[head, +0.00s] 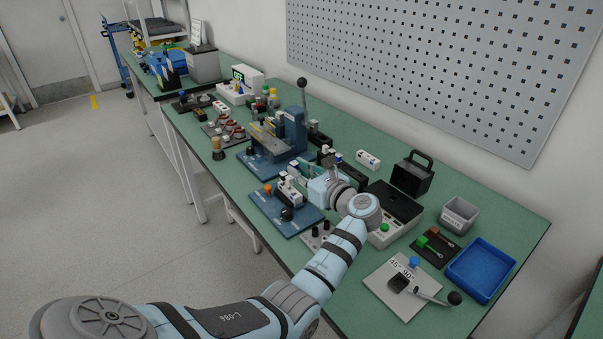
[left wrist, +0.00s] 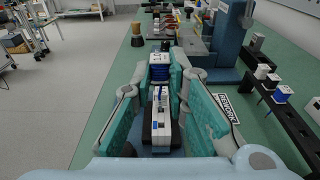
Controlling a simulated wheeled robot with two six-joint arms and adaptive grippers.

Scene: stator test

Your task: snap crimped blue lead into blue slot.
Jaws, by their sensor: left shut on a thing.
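My left gripper (head: 303,170) is above the blue fixture plate (head: 309,222), close to a white and black block (head: 290,193) standing on it. In the left wrist view the teal fingers (left wrist: 158,66) close around a small blue piece with a white top (left wrist: 159,70). I cannot tell whether this is the crimped blue lead; no wire shows clearly. The white and black block (left wrist: 160,125) shows between and below the fingers, with small dark and blue marks on top. I cannot make out a blue slot. My right gripper is not in view.
A blue lever press (head: 290,130) stands behind the gripper. A black rack (left wrist: 282,118) holds several white blocks, one with blue.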

